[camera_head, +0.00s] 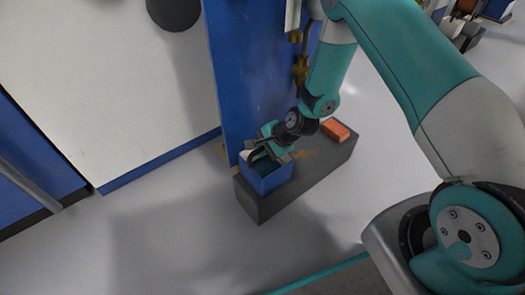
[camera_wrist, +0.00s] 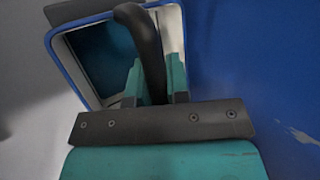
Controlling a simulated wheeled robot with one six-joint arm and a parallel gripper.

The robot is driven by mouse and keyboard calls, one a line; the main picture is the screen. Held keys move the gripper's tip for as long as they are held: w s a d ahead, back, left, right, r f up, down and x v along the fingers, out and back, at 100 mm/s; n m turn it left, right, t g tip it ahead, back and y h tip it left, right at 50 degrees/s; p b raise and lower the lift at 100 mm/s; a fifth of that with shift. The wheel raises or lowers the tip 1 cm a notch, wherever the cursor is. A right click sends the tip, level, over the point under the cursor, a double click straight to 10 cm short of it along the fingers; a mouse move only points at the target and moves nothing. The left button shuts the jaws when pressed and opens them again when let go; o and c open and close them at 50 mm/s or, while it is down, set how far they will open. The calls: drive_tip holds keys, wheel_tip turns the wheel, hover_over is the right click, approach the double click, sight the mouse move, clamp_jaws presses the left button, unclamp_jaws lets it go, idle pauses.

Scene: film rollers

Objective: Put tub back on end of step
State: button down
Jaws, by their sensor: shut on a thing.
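The blue tub (camera_head: 267,178) is at the near left end of the dark grey step (camera_head: 313,183), upright as far as I can see. My gripper (camera_head: 266,150) is at the tub's top and shut on it. In the wrist view the tub (camera_wrist: 62,60) shows its blue rim, pale inner walls and a dark teal interior. A dark curved bar, which looks like a handle, passes between the teal fingers of my gripper (camera_wrist: 155,80). I cannot tell whether the tub's underside touches the step.
An orange block (camera_head: 335,130) lies at the step's far right end. A tall blue panel (camera_head: 250,75) stands right behind the tub and step. A white panel (camera_head: 110,80) is to the left. The grey floor (camera_head: 170,235) in front is clear.

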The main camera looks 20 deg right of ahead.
drive_tip(key=c, duration=1.1)
unclamp_jaws()
